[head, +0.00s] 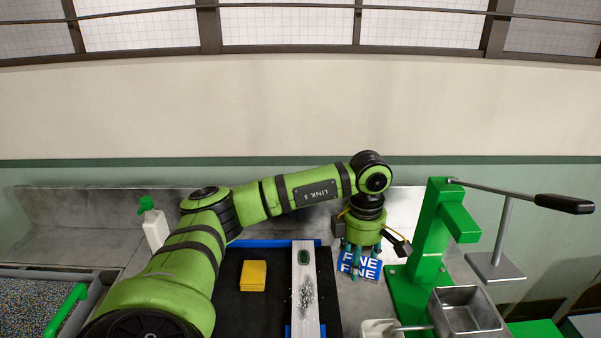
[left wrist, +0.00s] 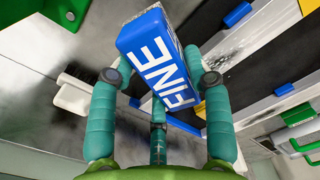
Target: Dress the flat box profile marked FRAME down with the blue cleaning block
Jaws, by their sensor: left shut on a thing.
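In the left wrist view the fingers of the gripper (left wrist: 160,88) stand around the blue block (left wrist: 152,57). A flat light-metal profile (head: 306,312) lies lengthwise on the black mat. It has a dark oval spot near its far end and a dark speckled patch with loose grit along its middle. I cannot read a FRAME mark. My right gripper is not in view.
The black mat (head: 232,267) has blue edging. A yellow block (head: 253,276) lies on it left of the profile. A green lever press (head: 437,230) and a metal bin (head: 466,311) stand at right. A white bottle (head: 155,229) stands at back left.

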